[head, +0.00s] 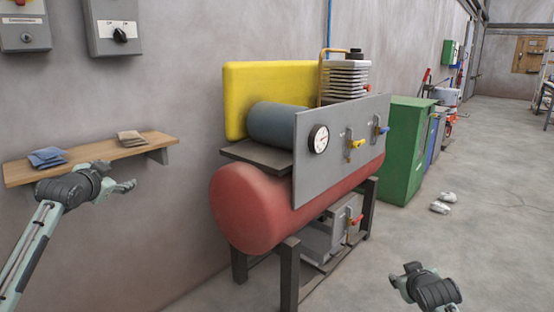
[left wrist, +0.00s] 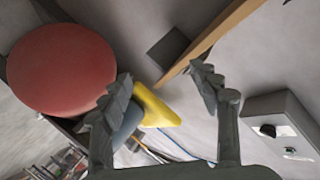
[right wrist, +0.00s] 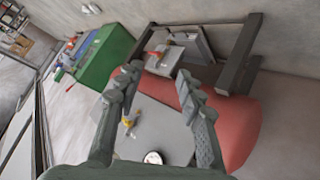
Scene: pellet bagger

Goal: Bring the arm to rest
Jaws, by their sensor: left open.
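My left gripper (head: 117,176) is raised at the left in the head view, in front of the wooden shelf. In the left wrist view its two fingers (left wrist: 164,80) are spread apart with nothing between them. My right gripper (head: 403,274) is low at the bottom right of the head view, over the floor and to the right of the compressor. In the right wrist view its fingers (right wrist: 158,74) are apart and empty. The red tank (head: 250,205) carries a grey panel (head: 340,145) with a gauge (head: 319,139), a yellow-handled valve (head: 356,144) and a blue-handled valve (head: 382,129).
The wall shelf (head: 110,157) holds blue packets (head: 47,158) and brown packets (head: 131,138). A switch box (head: 112,27) hangs above. A red-handled valve (head: 356,219) sits low under the tank. A green cabinet (head: 405,150) stands behind. The floor (head: 480,220) at right is mostly clear.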

